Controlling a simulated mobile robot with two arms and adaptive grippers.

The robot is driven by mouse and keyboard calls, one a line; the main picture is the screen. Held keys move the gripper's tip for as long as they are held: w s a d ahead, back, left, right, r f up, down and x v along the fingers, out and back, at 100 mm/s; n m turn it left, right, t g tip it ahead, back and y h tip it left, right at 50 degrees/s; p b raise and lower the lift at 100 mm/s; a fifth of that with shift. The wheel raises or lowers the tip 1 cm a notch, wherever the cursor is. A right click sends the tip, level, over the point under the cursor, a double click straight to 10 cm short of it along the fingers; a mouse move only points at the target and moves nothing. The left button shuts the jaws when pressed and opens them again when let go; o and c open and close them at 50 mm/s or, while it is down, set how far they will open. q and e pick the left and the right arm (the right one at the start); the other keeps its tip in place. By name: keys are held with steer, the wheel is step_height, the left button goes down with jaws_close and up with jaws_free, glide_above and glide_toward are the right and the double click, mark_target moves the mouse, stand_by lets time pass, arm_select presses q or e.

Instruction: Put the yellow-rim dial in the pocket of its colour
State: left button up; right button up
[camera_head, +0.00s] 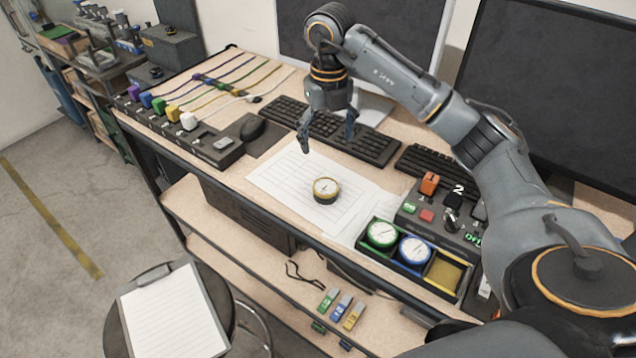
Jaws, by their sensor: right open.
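The yellow-rim dial (326,189) lies face up on white paper sheets on the desk. A dark tray (405,268) at the desk's front edge has three pockets. The green-rim dial (382,234) sits in its left pocket and the blue-rim dial (415,250) in the middle one. The yellow pocket (446,272) at the right end is empty. My right gripper (328,147) is open and empty, pointing down above the desk, behind the yellow-rim dial and apart from it. My left gripper is not in view.
A control box (440,215) with an orange switch stands behind the tray. Keyboards (365,145) lie behind the papers. A mouse (252,130) and a panel with coloured plugs (165,115) are at left. A stool with a clipboard (172,310) stands in front. The paper around the dial is clear.

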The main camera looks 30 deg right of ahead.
glide_above(325, 184)
steer(key=s, duration=0.1)
step_height(325, 184, down, 5)
steer(key=shift+d+r+p, duration=0.15)
steer(key=shift+p, duration=0.3)
steer(key=shift+w+f, duration=0.15)
steer(key=shift+f, duration=0.35)
steer(key=shift+w+f, duration=0.15)
steer(key=shift+f, duration=0.35)
steer(key=shift+a+f+p, duration=0.2)
steer(key=shift+f+p, duration=0.75)
steer(key=shift+f, duration=0.15)
step_height(325, 184, down, 2)
steer(key=shift+w+f+p, duration=0.1)
steer(key=shift+f+p, duration=0.15)
steer(key=shift+p, duration=0.05)
steer(key=shift+f, duration=0.25)
steer(key=c, duration=1.4)
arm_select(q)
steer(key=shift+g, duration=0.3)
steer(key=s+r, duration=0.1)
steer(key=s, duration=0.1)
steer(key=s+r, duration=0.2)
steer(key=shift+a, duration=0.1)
